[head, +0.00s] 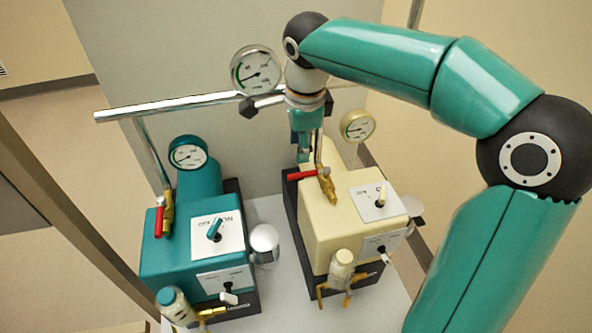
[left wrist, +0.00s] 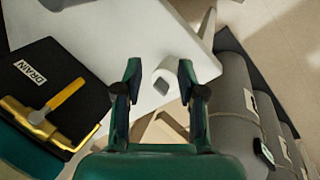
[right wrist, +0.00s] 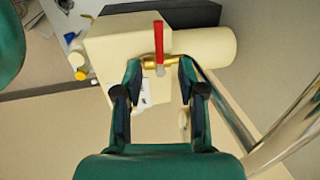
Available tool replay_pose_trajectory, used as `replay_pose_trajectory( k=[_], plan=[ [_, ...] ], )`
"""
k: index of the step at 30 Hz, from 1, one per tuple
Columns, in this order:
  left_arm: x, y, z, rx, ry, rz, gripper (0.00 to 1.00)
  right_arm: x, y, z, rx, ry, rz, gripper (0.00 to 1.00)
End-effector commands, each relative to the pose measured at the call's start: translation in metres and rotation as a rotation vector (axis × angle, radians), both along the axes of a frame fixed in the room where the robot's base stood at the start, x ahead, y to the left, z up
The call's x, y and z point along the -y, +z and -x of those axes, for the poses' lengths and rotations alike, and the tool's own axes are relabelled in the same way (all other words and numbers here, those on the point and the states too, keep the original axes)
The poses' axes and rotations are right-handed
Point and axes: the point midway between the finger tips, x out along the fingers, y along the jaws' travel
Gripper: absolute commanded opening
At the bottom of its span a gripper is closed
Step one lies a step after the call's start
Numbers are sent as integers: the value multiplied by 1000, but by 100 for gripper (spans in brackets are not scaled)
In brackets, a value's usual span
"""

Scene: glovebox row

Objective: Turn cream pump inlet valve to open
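The cream pump (head: 325,225) stands on the right of the bench in the head view. Its inlet valve has a brass body (head: 327,188) and a red lever (head: 301,175) that points left, across the pipe. My right gripper (head: 308,152) is just above the valve, pointing down. In the right wrist view the red lever (right wrist: 159,38) and brass body (right wrist: 150,61) show between and beyond the open fingers (right wrist: 160,68); contact cannot be told. My left gripper (left wrist: 159,72) is open and empty in its wrist view, outside the head view.
The teal pump (head: 180,250) stands left, with its own red lever (head: 159,222) and gauge (head: 188,154). A metal rail pipe (head: 170,106) with a large gauge (head: 255,70) runs behind.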

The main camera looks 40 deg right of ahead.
Motion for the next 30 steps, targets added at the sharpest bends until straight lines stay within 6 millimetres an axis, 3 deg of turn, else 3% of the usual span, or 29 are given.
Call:
replay_pose_trajectory(
  k=[6, 13, 18, 27, 30],
  plan=[
    [0, -1, 0, 1, 0, 0, 40, 4, -48, -7, -5, 0, -1, 40],
    [0, 0, 0, 1, 0, 0, 40, 8, -81, -13, -2, 1, 0, 40],
    [0, 0, 0, 1, 0, 0, 40, 9, -91, -16, -1, 1, 0, 40],
    [0, 0, 0, 1, 0, 0, 40, 9, -93, -16, 0, 1, -1, 40],
    [0, 0, 0, 1, 0, 0, 40, 9, -92, -16, 1, 1, 0, 23]
  ],
)
